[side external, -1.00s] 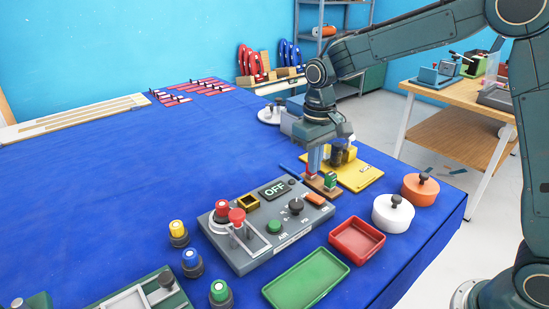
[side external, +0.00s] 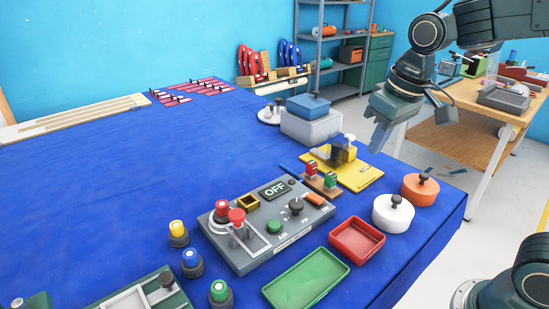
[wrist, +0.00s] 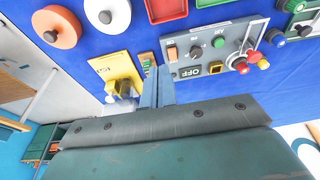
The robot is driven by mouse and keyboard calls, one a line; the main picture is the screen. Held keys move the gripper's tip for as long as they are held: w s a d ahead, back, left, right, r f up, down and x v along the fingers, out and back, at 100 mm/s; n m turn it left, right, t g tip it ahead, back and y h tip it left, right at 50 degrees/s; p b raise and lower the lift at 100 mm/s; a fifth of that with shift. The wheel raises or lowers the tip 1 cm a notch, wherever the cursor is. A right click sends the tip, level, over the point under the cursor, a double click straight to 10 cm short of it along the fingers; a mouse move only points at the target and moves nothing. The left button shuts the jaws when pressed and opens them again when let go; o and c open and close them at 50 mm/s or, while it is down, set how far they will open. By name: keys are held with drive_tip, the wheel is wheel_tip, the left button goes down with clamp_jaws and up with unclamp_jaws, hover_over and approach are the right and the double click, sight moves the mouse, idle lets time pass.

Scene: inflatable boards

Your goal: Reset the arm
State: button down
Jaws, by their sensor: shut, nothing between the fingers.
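My gripper (side external: 380,137) is up in the air above the right part of the blue table, in the side external view. Its fingers are shut and hold nothing. In the wrist view the closed fingers (wrist: 157,84) point toward the table, with the control panel (wrist: 208,55) to their right and the yellow board (wrist: 117,74) to their left. In the side external view the yellow board (side external: 362,177) lies below my gripper, apart from it, with a small wooden block (side external: 322,184) carrying red and green pieces beside it.
The grey control panel (side external: 268,247) reads OFF. A red tray (side external: 357,240), a green tray (side external: 306,280), a white round pot (side external: 393,214) and an orange one (side external: 420,190) stand near the front right edge. A grey-blue box (side external: 310,124) stands behind. The table's left middle is clear.

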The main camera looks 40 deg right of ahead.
drive_tip(key=s+d+t, duration=0.1)
drive_tip(key=s+t, duration=0.1)
drive_tip(key=s, duration=1.1)
drive_tip(key=shift+s+d+t, duration=0.2)
drive_tip(key=shift+s+t, duration=0.05)
drive_tip(key=shift+t, duration=0.15)
idle(0.4)
